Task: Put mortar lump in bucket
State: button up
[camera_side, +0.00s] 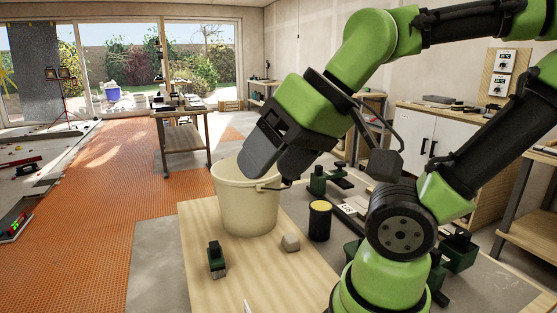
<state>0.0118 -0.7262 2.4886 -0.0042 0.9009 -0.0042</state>
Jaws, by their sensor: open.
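The cream bucket (246,203) stands upright on the wooden board, with its far rim partly behind my gripper. A small grey lump, which looks like the mortar lump (291,242), lies on the board just right of the bucket's base. My gripper (268,168) hangs over the bucket's rim at its upper right, tilted down to the left. It is open, and nothing shows between its jaws. The lump lies apart from my gripper, below and slightly right of it. The inside of the bucket is mostly hidden.
A black cylinder with a yellow top (320,221) stands right of the lump. A small green and black tool (217,259) sits on the wooden board (205,220) in front of the bucket. More green tools (330,180) stand behind. The board's front middle is mostly clear.

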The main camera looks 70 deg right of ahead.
jog(key=shift+s+a, duration=0.15)
jog(key=shift+s, duration=0.05)
dwell(0.3)
jog(key=m+g+h, duration=0.4)
jog(key=m+h, duration=0.1)
send_near(291, 238)
jog(key=x, duration=0.4)
jog(key=shift+w+a+f, duration=0.15)
jog(key=shift+w+a, duration=0.05)
jog(key=shift+a, duration=0.05)
jog(key=shift+d+x, duration=0.15)
jog(key=shift+x, duration=1.2)
jog(key=shift+d+x, duration=0.2)
jog(key=shift+x, duration=1.1)
jog(key=shift+s, duration=0.15)
